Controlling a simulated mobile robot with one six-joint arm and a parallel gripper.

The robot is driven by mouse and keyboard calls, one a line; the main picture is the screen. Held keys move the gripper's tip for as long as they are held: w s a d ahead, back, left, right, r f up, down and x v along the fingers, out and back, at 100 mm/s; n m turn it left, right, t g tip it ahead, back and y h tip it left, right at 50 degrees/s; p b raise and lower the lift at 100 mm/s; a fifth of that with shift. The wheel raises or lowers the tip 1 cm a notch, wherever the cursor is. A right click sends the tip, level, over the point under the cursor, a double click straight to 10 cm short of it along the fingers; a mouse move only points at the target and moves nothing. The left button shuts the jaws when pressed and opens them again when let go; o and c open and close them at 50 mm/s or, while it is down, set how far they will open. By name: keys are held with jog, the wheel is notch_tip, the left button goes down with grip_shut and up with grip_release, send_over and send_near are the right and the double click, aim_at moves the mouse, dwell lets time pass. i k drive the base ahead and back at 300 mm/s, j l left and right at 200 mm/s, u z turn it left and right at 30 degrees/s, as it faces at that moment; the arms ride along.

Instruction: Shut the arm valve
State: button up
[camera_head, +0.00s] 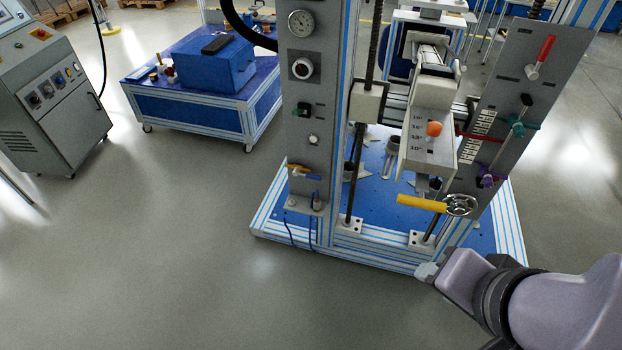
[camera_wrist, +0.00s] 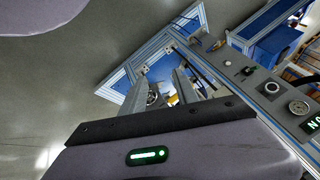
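I cannot tell which control is the arm valve. On the right panel (camera_head: 525,85) of the test rig are a red-handled lever (camera_head: 541,57), a teal lever (camera_head: 518,129) and a purple knob (camera_head: 488,178). The left panel carries a small valve with a yellow and blue handle (camera_head: 304,171). A yellow bar handle (camera_head: 421,203) with a chrome handwheel (camera_head: 460,205) sits low between the panels. My gripper (camera_head: 427,271) is at the rig's front right edge, below the yellow handle. In the wrist view its fingers (camera_wrist: 160,88) are apart with nothing held.
The rig's blue base with aluminium edges (camera_head: 340,252) lies just beyond my gripper. An orange knob (camera_head: 433,129) is on the central block. A blue-topped cart (camera_head: 190,112) and a grey control cabinet (camera_head: 58,105) stand left. The floor at front left is clear.

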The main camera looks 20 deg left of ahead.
aim_at(308, 176)
jog(key=j+z, duration=0.15)
jog(key=j, duration=0.5)
jog(key=j+z, duration=0.15)
jog(key=j, duration=0.55)
jog(key=k+j+z, duration=0.15)
jog(key=j, duration=0.5)
jog(key=k+j+z, duration=0.15)
jog(key=j, duration=0.5)
jog(key=i+j, duration=0.25)
jog(key=i, duration=0.3)
